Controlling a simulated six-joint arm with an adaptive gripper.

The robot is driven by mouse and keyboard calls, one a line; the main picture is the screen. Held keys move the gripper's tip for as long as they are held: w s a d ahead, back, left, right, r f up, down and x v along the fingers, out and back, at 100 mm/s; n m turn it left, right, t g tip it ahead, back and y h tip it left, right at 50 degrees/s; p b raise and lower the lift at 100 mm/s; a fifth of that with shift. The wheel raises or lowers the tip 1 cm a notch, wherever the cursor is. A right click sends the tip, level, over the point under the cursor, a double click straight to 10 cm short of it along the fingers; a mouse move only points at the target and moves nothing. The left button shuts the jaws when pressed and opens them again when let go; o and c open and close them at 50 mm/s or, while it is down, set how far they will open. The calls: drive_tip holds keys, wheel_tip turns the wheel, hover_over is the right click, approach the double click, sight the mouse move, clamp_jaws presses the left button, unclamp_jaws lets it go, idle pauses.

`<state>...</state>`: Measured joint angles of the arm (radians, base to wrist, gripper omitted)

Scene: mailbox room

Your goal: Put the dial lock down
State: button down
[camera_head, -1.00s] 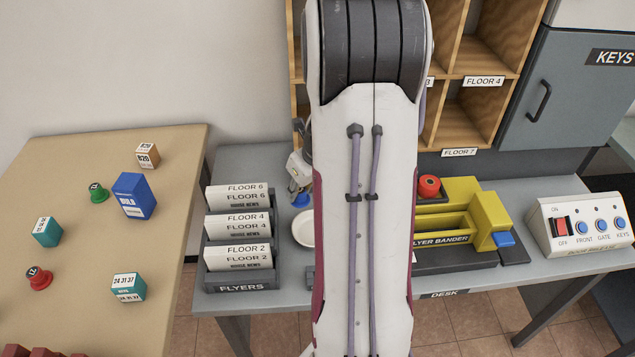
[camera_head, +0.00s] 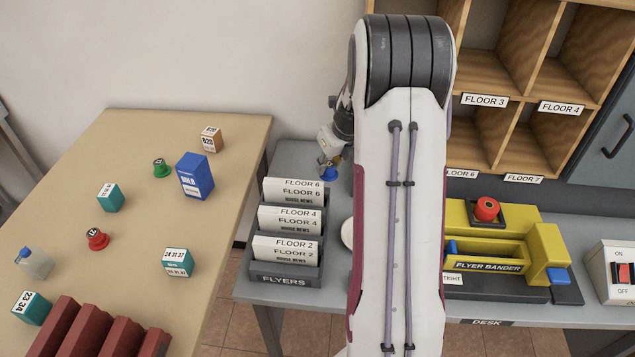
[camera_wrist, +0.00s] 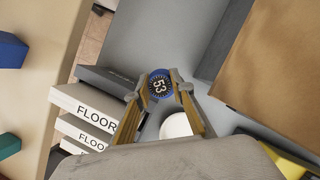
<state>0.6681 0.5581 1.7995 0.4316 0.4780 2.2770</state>
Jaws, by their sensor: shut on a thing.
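The dial lock (camera_wrist: 159,86) is a round blue dial with a dark face marked 53. My gripper (camera_wrist: 158,88) is shut on it in the wrist view, its two fingers on either side. In the head view the blue dial lock (camera_head: 329,173) shows at the tip of my gripper (camera_head: 330,160), behind the flyer rack and left of my arm. It appears held above the grey desk (camera_head: 290,152); the exact height is unclear. My arm hides part of the desk.
The flyer rack (camera_head: 285,280) with floor stacks stands at the desk's left. A white round dish (camera_wrist: 176,125) lies nearby, partly hidden by my arm. The yellow flyer bander (camera_head: 500,235) is to the right. A tan table (camera_head: 130,150) holds several small boxes and dials.

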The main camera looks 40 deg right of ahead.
drive_tip(key=w, duration=0.6)
drive_tip(key=shift+d+f, duration=0.2)
drive_tip(key=shift+f, duration=1.7)
drive_tip(key=shift+d+f, duration=0.2)
drive_tip(key=shift+f, duration=1.7)
drive_tip(key=shift+f, duration=2.2)
drive_tip(key=shift+f, duration=0.15)
drive_tip(key=c, duration=1.8)
unclamp_jaws()
drive_tip(key=shift+o, duration=0.4)
drive_tip(key=shift+v, duration=6.2)
